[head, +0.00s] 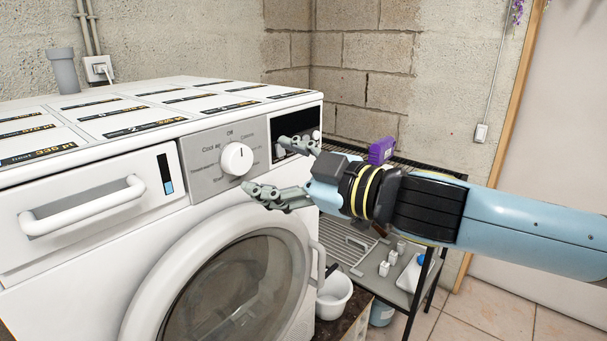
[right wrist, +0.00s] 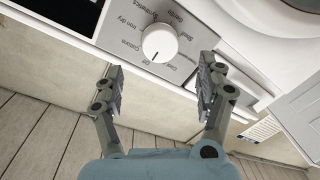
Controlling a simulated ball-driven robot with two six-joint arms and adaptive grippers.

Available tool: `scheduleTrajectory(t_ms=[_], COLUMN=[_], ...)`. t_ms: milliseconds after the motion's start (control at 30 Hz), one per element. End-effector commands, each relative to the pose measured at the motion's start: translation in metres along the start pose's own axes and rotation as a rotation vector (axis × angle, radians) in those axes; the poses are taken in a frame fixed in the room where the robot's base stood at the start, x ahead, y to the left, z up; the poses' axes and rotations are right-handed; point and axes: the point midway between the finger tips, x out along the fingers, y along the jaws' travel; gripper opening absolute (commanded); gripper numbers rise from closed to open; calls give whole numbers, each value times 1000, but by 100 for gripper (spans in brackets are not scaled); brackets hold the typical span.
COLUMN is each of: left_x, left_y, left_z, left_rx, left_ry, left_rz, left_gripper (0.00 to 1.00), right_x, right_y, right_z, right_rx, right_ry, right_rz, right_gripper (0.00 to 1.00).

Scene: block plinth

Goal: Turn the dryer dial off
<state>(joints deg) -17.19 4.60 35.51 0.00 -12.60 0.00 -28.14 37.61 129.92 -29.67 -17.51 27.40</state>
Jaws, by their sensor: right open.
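The dryer dial (head: 237,158) is a round white knob on the grey control panel (head: 200,178) of the white dryer. Printed labels ring it, with "Off" at the top. A dark mark on the knob points roughly up, near "Off" and "Cottons"; I cannot tell the exact setting. My right gripper (head: 265,165) is open and empty, to the right of the dial with its fingers reaching toward it. In the right wrist view, the dial (right wrist: 159,42) lies just beyond the gap between the spread fingertips (right wrist: 160,70), apart from both. My left gripper is not in view.
A drawer handle (head: 83,206) juts out at the left, and the round door (head: 235,285) bulges below the dial. A metal rack (head: 400,270) with small items and a white bucket (head: 334,296) stand to the right. A purple object (head: 381,150) shows behind my arm.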

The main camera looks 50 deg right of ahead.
Motion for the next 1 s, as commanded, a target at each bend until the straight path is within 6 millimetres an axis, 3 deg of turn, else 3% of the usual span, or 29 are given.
scheduleTrajectory(t_ms=[400,1000], left_x=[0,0], left_y=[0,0], left_z=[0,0], left_rx=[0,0], left_ry=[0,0], left_rz=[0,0], left_gripper=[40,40], right_x=[-44,-50], right_y=[-1,0], right_z=[2,0], right_rx=[-4,2], right_ry=[-7,0], right_rz=[-3,0], right_gripper=[73,73])
